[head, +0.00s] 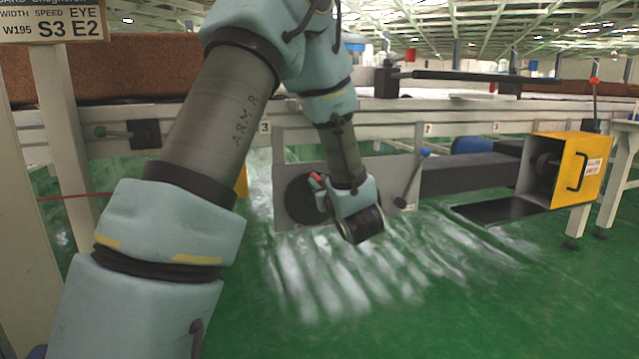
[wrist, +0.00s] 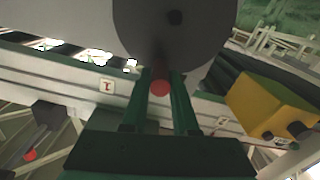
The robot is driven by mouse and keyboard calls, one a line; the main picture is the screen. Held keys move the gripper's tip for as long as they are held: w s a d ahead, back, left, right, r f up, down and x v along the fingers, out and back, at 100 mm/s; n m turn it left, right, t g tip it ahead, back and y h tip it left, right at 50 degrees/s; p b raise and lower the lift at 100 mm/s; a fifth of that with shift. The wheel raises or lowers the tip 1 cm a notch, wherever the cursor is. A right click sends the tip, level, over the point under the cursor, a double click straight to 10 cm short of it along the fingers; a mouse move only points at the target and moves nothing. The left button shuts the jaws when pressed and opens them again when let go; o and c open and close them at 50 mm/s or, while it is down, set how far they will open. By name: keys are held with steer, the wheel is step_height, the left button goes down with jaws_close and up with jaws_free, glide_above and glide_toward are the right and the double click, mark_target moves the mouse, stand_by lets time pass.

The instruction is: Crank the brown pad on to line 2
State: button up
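The brown pad (head: 135,62) lies on the conveyor at the upper left in the head view, partly hidden by my arm. A dark round crank disc (head: 300,198) is on a grey panel under the conveyor; it fills the top of the wrist view (wrist: 178,30). My gripper (head: 319,186) is at the disc. In the wrist view, its two green fingers (wrist: 160,90) stand on either side of a red crank knob (wrist: 160,88) and appear to touch it.
A lever with a blue knob (head: 424,152) stands right of the disc. A yellow box (head: 568,172) sits farther right at the end of a dark beam. A sign (head: 50,22) stands at the left. The green floor (head: 420,300) in front is clear.

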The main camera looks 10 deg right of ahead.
jaws_close()
stand_by(0.9)
